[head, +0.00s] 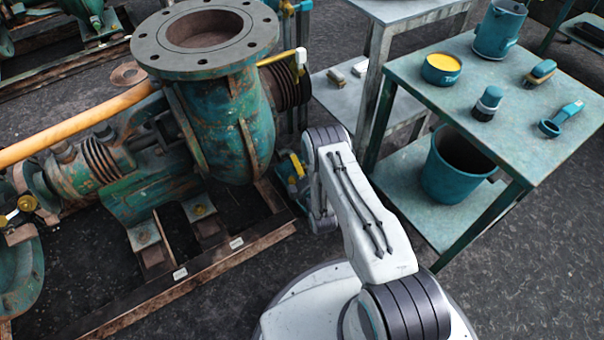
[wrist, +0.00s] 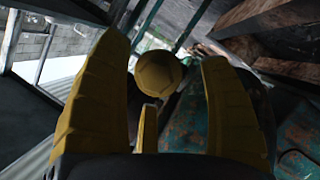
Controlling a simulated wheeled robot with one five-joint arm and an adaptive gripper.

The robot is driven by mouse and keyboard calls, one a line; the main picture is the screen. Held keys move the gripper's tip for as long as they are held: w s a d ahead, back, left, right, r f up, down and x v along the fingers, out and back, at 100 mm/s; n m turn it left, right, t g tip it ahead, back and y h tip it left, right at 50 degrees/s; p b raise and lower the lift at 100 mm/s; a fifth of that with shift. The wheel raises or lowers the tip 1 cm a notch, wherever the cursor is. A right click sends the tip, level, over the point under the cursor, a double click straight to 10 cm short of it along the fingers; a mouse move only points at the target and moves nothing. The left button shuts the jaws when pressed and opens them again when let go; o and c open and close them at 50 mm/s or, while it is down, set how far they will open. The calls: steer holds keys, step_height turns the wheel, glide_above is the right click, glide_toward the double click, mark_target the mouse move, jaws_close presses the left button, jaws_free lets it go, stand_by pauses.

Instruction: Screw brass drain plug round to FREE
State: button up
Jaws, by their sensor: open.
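In the wrist view my gripper (wrist: 162,95) is open, with one yellow finger at the left and one at the right. A round, dull yellow, faceted knob, which looks like the brass drain plug (wrist: 158,73), shows between the fingers, beyond them. I see dark gaps on both sides of it and no clear contact. A short yellow upright piece stands low between the fingers; I cannot tell what it belongs to. No FREE mark is readable. In the head view my arm reaches down beside the green pump (head: 215,120); I cannot make out the gripper or the plug there.
The pump stands on a rusty base frame (head: 200,280) with small white tags. At the right, a green table (head: 480,130) carries a yellow-filled tin (head: 442,68), a brush (head: 540,71) and other items; a bucket (head: 455,170) stands on its lower shelf. Dark floor is clear at lower right.

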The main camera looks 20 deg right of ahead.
steer(key=shift+w, duration=0.1)
steer(key=shift+c, duration=0.4)
steer(key=c, duration=1.2)
steer(key=o, duration=0.6)
steer(key=c, duration=0.6)
steer(key=shift+w+a+r, duration=0.1)
steer(key=shift+c, duration=0.3)
steer(key=shift+r, duration=0.1)
steer(key=o, duration=1)
steer(key=shift+a, duration=0.1)
steer(key=shift+o, duration=1.4)
